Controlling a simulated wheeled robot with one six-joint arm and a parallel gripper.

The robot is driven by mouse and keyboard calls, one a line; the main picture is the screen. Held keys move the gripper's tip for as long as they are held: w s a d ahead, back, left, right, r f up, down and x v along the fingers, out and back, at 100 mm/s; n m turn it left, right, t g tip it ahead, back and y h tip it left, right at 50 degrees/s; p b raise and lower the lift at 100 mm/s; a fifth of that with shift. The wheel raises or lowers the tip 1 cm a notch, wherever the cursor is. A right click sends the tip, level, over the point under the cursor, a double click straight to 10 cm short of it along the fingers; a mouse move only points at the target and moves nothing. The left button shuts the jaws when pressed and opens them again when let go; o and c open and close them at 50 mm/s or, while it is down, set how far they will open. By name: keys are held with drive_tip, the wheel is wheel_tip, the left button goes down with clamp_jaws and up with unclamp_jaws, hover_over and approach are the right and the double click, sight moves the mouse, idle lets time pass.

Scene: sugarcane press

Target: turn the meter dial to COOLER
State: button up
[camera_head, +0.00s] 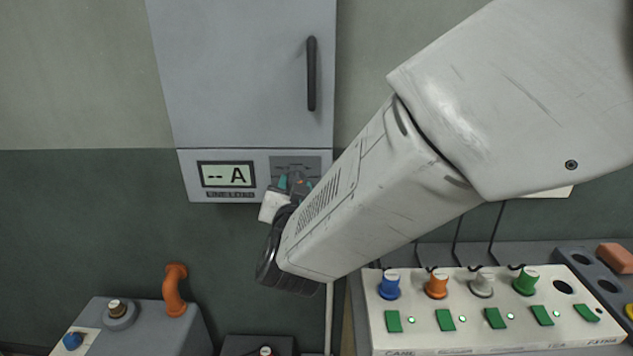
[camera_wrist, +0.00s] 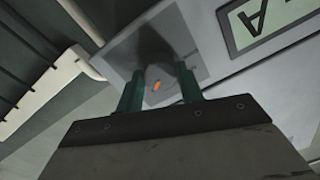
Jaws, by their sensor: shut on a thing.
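The meter dial (camera_wrist: 157,86) sits on a grey plate (camera_head: 295,162) on the lower panel of the wall cabinet. An orange mark shows on it in the wrist view, and its labels are too small and covered to read. My gripper (camera_head: 294,184) reaches the plate from below, its green fingers (camera_wrist: 160,77) on either side of the dial and shut on it. In the head view the fingers hide most of the dial. Which label the dial points to cannot be told. The meter display (camera_head: 227,175) left of the plate reads "-- A", above the words LINE LOAD.
The grey cabinet door (camera_head: 240,70) with a dark handle (camera_head: 311,74) is above. A control panel (camera_head: 470,338) with coloured knobs and green switches stands lower right. A grey box (camera_head: 150,330) with an orange pipe (camera_head: 175,290) is lower left. Wall left of the meter is clear.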

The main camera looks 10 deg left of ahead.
drive_tip(key=n, duration=0.9)
drive_tip(key=shift+a+n+h, duration=0.1)
drive_tip(key=shift+n+h, duration=0.3)
idle(0.4)
drive_tip(key=o, duration=1)
drive_tip(key=shift+s, duration=0.1)
drive_tip(key=v, duration=0.7)
drive_tip(key=shift+s+r, duration=0.15)
drive_tip(key=shift+s, duration=0.15)
